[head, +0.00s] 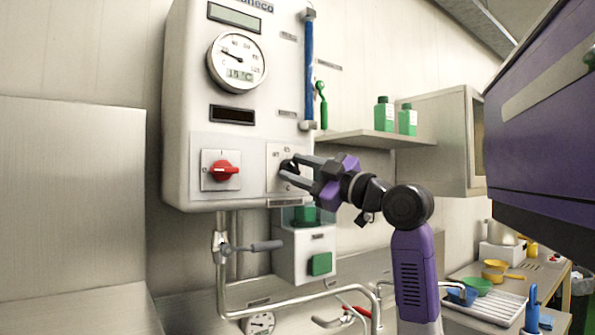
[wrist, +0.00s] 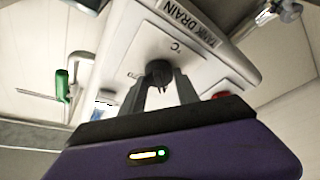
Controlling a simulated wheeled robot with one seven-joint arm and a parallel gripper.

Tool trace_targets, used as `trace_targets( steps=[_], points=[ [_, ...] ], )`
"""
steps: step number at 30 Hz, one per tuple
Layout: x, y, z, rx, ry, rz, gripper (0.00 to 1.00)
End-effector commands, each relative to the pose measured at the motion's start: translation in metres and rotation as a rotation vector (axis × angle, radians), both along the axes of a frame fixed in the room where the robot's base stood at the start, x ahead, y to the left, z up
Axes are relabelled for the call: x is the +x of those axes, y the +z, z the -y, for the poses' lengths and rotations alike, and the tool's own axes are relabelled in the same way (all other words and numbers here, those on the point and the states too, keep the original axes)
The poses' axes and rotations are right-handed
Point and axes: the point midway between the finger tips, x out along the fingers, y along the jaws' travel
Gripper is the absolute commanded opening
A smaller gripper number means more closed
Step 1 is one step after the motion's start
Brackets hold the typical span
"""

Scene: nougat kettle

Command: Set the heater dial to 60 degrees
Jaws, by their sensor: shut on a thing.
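The heater dial is a small black knob (head: 287,167) on a pale plate at the lower right of the white heater box (head: 180,110). In the wrist view the black knob (wrist: 158,70) sits between the fingertips, below a "°C" mark. My gripper (head: 290,173) reaches in from the right in the head view, and its fingers are shut on the knob. It also shows in the wrist view (wrist: 160,82). The fingers hide most of the dial's scale, so its setting cannot be read. The round gauge (head: 237,61) above has a digital readout that looks like 15 °C.
A red rotary switch (head: 222,170) is left of the dial. A blue-filled sight tube (head: 309,70) runs up the box's right edge. A shelf with green bottles (head: 384,115) is at right.

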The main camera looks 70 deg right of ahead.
Motion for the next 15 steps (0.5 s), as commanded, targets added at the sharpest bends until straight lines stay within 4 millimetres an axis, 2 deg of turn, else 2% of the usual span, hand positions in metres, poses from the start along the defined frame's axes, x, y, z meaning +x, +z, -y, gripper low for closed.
trace_targets(
  steps=[1,2,5,15],
  points=[
    [0.0001,-0.0002,-0.0003,-0.001,0.000,0.000,0.00],
    [0.0001,-0.0002,-0.0003,-0.001,0.000,0.000,0.39],
    [0.0001,-0.0002,-0.0003,0.000,0.000,0.000,0.59],
    [-0.0018,-0.0010,-0.0004,0.001,0.000,0.001,0.59]
  ],
)
